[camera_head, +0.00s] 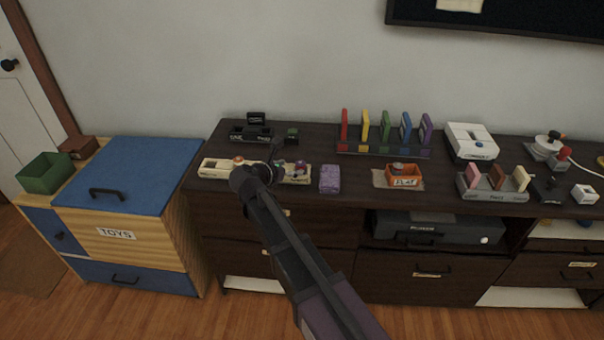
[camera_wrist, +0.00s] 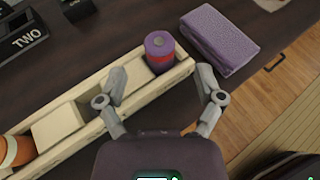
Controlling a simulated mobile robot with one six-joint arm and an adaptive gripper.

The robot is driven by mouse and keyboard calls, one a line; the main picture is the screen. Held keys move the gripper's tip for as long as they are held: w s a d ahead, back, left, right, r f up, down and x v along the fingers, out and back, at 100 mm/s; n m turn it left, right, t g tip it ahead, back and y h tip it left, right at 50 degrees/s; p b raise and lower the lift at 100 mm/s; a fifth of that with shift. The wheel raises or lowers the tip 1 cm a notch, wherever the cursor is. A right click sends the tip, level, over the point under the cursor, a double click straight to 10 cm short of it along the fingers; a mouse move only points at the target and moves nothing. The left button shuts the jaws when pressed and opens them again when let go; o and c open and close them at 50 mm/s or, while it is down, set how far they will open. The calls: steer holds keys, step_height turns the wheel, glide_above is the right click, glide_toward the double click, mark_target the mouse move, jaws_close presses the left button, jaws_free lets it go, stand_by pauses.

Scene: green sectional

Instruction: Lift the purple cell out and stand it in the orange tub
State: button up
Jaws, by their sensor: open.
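The purple cell (camera_wrist: 160,45), with a red band and a grey nub on top, stands upright in the right end slot of a long cream tray (camera_wrist: 90,127) in the wrist view. The tray's left end (camera_head: 212,174) also shows in the head view, partly hidden by my arm. My gripper (camera_wrist: 163,82) is open and empty, its fingers spread on the near side of the cell and apart from it. The orange tub (camera_head: 404,182), labelled FLAT, sits on a tan mat to the right in the head view. Something grey shows inside it.
A purple box (camera_head: 330,179) stands just right of the cream tray. An orange cell (camera_wrist: 12,150) is in the tray's left part. A rack of coloured upright pieces (camera_head: 384,150) stands behind, and a grey holder (camera_head: 492,193) is right of the tub.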

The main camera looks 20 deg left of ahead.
mark_target(297, 165)
steer(key=shift+w+d, duration=0.1)
steer(key=shift+w, duration=0.1)
steer(key=shift+b+x, duration=0.95)
steer(key=shift+x, duration=1.65)
jaws_close()
